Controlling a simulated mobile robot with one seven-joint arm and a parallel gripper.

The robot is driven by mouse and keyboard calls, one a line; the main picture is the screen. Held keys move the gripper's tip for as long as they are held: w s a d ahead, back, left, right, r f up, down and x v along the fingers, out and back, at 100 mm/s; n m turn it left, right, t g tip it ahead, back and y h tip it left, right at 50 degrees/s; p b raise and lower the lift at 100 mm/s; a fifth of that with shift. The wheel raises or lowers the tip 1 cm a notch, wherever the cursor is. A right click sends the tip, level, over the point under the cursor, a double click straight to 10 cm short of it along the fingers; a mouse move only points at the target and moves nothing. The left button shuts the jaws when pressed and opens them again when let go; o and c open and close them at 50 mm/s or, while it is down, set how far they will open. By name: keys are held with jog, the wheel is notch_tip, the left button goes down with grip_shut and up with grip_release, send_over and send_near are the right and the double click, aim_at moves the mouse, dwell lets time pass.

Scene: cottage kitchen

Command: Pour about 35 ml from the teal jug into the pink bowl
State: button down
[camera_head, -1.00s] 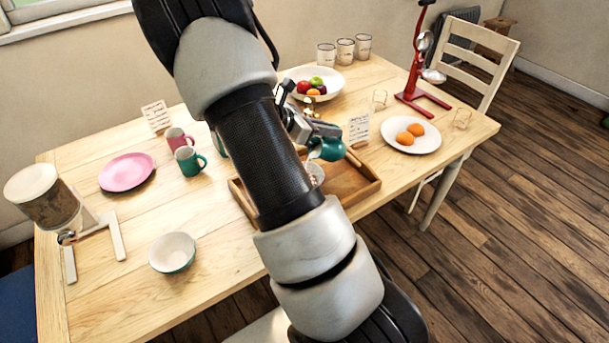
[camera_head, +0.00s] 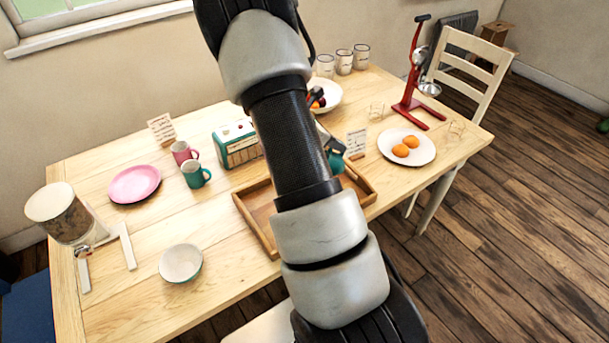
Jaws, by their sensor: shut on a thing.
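The teal jug (camera_head: 337,162) shows only in part at the right edge of my arm, over the wooden tray (camera_head: 253,226). My gripper (camera_head: 334,148) is mostly hidden behind my arm; the small part that shows is at the jug, and it is shut on it. The jug's tilt and any liquid cannot be made out. I cannot see a pink bowl; my arm covers the middle of the tray. A bowl (camera_head: 181,263), white inside and teal outside, stands at the table's front left.
A pink plate (camera_head: 134,184), pink mug (camera_head: 184,152), teal mug (camera_head: 195,174) and teal radio (camera_head: 238,145) stand left of my arm. A cereal dispenser (camera_head: 68,215) is far left. A plate with oranges (camera_head: 418,158), a card (camera_head: 356,143) and a red press (camera_head: 408,100) are right.

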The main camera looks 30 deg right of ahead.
jog(key=shift+d+r, duration=0.1)
jog(key=shift+d, duration=0.05)
jog(key=shift+d+r+y+p, duration=0.15)
jog(key=shift+r+y+p, duration=0.25)
jog(key=shift+p, duration=0.35)
jog(key=p, duration=0.2)
jog(key=shift+d+r+y+p, duration=0.2)
jog(key=shift+r+y+p, duration=0.1)
jog(key=shift+y, duration=0.1)
jog(key=d+f+y+p, duration=0.1)
jog(key=p, duration=0.3)
jog(key=shift+s+d+y, duration=0.1)
jog(key=shift+d+y, duration=0.05)
jog(key=shift+y, duration=0.15)
jog(key=shift+f, duration=0.3)
jog(key=shift+d+f, duration=0.1)
